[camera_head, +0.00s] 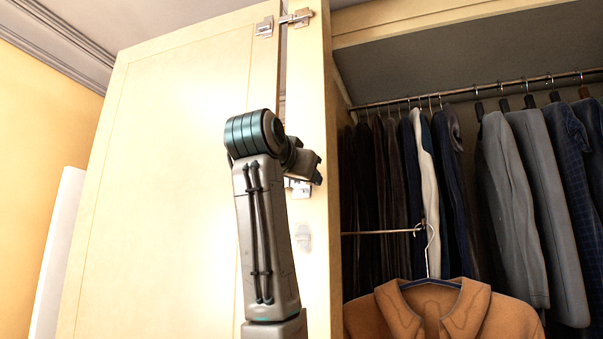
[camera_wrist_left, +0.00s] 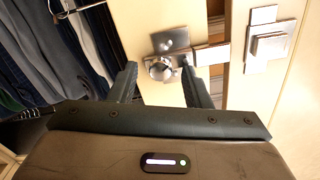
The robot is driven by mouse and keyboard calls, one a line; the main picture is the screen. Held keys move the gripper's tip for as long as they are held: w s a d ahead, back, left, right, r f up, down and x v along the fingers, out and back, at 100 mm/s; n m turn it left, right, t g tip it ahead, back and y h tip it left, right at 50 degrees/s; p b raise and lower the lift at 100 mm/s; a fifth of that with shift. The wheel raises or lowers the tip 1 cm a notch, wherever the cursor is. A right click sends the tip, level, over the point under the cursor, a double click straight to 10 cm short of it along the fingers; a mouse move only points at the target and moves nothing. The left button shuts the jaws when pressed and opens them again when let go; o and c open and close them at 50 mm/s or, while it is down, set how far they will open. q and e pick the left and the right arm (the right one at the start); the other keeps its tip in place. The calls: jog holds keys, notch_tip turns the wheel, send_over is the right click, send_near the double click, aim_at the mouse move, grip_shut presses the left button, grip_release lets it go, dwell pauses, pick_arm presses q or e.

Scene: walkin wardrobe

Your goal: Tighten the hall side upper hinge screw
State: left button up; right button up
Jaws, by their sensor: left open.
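My left gripper (camera_head: 316,172) is open in front of the wardrobe's side panel, at the lower of two hinges in the head view. My arm partly hides this lower hinge (camera_head: 299,189). The upper hinge (camera_head: 284,22) is near the door's top, with no gripper at it. In the left wrist view, a metal hinge (camera_wrist_left: 214,54) spans the gap between two pale wood panels. A round screw head (camera_wrist_left: 160,69) on its plate shows between my open fingertips; I cannot tell whether they touch it. My right gripper is not in view.
The pale wood door (camera_head: 185,130) stands open to the left. Inside the wardrobe, dark and grey clothes hang from a rail (camera_head: 450,93). A brown jacket (camera_head: 470,312) hangs low in front, on a hanger by a thin rod (camera_head: 380,232).

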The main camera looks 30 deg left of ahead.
pick_arm(q)
jog(key=shift+w, duration=0.1)
jog(key=c, duration=0.6)
grip_shut()
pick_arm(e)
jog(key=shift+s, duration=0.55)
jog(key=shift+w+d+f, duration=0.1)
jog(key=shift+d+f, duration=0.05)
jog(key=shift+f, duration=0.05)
